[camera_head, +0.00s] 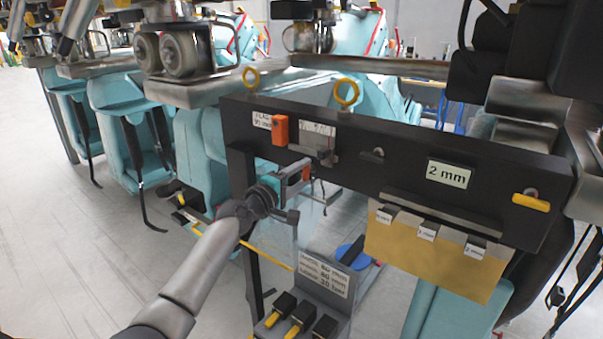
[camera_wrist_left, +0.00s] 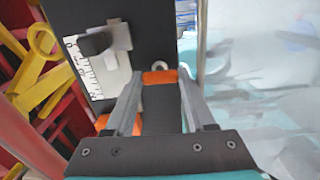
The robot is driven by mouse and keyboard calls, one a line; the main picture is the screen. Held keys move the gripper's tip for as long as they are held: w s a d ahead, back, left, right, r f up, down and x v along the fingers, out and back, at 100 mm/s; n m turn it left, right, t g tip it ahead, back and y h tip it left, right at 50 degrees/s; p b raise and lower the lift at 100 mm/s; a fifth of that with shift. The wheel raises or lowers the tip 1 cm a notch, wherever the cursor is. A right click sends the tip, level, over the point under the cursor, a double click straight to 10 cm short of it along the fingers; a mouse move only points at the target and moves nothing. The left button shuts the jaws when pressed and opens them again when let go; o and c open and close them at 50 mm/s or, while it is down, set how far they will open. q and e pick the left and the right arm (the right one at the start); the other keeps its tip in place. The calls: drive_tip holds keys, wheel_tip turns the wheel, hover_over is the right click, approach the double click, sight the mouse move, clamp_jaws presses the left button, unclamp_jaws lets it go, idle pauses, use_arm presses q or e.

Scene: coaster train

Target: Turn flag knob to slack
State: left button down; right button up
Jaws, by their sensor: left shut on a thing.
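My left gripper (camera_head: 303,173) is at the lower left of a black panel (camera_head: 372,183), and its fingers reach to the panel's lower edge. In the left wrist view the gripper (camera_wrist_left: 158,78) is shut on a small orange knob (camera_wrist_left: 160,77), with a round metal end just beyond it. In the head view only a little of the orange knob (camera_head: 306,172) shows beside the fingers. A label reading FLAG (camera_head: 261,121) is at the panel's upper left, beside an orange block (camera_head: 280,130). A scale plate (camera_wrist_left: 90,68) with a black piece across it is near the knob. My right gripper is not in view.
A "2 mm" label (camera_head: 447,174) and a yellow handle (camera_head: 530,202) are on the panel's right part. A gold plate (camera_head: 432,250) hangs below. A grey box with levers (camera_head: 312,285) stands low in front. Turquoise seats (camera_head: 130,125) fill the left; the floor there is open.

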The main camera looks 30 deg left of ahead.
use_arm(q)
drive_tip(key=shift+n, duration=0.4)
drive_tip(key=shift+c, duration=1.4)
unclamp_jaws()
drive_tip(key=shift+o, duration=0.2)
drive_tip(key=shift+f, duration=0.15)
drive_tip(key=shift+s+d+f, duration=0.1)
